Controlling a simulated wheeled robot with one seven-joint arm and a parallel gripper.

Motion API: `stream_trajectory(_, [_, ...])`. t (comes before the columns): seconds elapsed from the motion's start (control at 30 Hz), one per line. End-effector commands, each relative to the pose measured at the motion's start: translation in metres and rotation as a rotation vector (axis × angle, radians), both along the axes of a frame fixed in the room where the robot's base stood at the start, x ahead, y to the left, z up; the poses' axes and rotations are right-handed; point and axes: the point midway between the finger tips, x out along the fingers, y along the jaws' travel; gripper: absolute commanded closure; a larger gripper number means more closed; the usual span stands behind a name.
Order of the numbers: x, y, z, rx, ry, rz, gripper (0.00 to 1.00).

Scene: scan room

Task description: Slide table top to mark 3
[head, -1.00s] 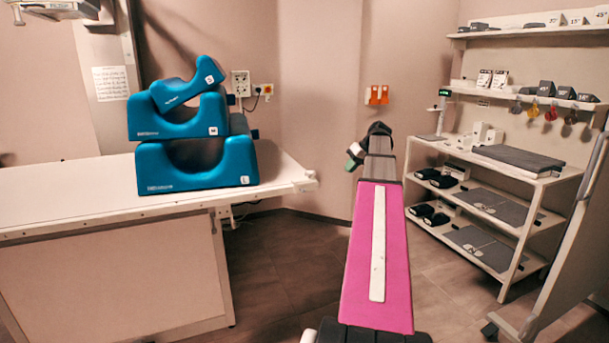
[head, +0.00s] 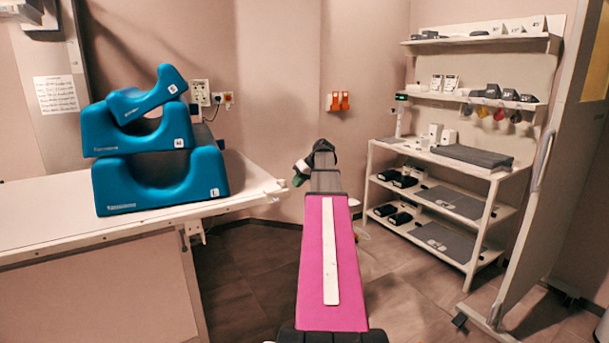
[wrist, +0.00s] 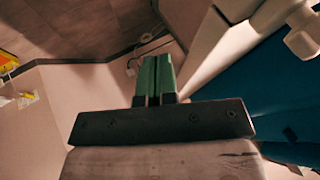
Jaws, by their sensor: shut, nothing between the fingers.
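The white table top (head: 60,222) runs along the left of the head view, with a pale panelled base below it. A stack of blue cushions (head: 160,182) stands on it near its right end. My gripper (head: 299,180) is at the far end of my pink arm, to the right of the table's end and apart from it in the picture. In the wrist view its green fingers (wrist: 157,75) are together with nothing between them. A white edge and rounded knob (wrist: 303,42) show at upper right, beside a blue surface. I cannot make out any numbered marks.
A shelf unit (head: 485,177) with pads and boxes stands against the right wall. An open door panel (head: 535,190) with a handle is at the far right. Wall sockets (head: 200,92) are behind the cushions.

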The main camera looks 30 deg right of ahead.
Motion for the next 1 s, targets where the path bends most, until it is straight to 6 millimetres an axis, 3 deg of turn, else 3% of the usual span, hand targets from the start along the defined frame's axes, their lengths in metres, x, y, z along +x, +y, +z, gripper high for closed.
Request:
stream_trajectory(0.03, [-0.003,0.011,0.002,0.000,-0.001,0.003,1.00])
stream_trajectory(0.23, [-0.003,0.031,0.002,-0.001,-0.001,0.000,1.00])
stream_trajectory(0.77, [-0.003,0.040,0.003,0.000,-0.001,0.000,1.00])
stream_trajectory(0.87, [-0.005,0.055,0.002,0.000,-0.001,0.003,1.00])
stream_trajectory(1.0, [-0.007,0.090,0.002,0.003,-0.001,0.007,1.00])
